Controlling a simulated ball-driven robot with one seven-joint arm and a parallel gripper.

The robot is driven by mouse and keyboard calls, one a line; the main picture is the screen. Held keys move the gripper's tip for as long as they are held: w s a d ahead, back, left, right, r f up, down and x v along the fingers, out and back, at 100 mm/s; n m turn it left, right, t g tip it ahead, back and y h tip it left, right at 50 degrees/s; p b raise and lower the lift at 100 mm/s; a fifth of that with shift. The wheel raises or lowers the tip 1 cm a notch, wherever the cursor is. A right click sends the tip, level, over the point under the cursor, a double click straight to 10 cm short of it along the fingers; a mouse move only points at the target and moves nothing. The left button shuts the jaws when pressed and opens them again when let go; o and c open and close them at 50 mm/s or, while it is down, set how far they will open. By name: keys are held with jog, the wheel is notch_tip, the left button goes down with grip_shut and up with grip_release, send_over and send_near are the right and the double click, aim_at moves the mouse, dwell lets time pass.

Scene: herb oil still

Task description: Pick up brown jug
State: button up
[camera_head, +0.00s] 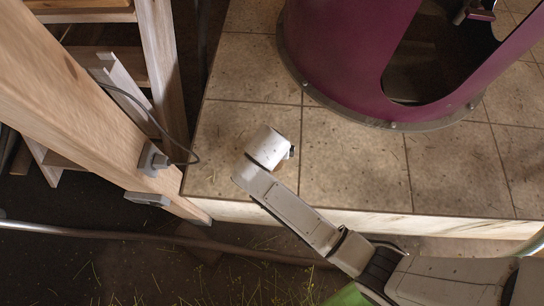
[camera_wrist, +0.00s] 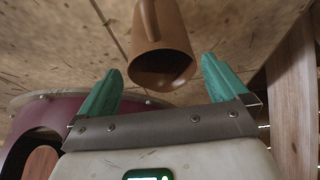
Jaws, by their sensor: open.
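The brown jug (camera_wrist: 165,40) shows in the wrist view at the top middle, with its dark round mouth facing my gripper and its handle toward the top edge. My gripper (camera_wrist: 159,64) is open. Its two green fingers stand left and right of the jug's mouth in the picture, with the jug between and just beyond the tips. I cannot tell whether they touch it. In the head view the jug and fingers are hidden, and only my white arm shows over the tiles.
A wooden frame (camera_head: 90,110) with a cable is at left; a hose (camera_head: 130,235) lies in front.

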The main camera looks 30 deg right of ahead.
jog(key=x, duration=0.2)
jog(key=shift+w+f, duration=0.15)
jog(key=shift+f, duration=0.25)
jog(key=c, duration=1.1)
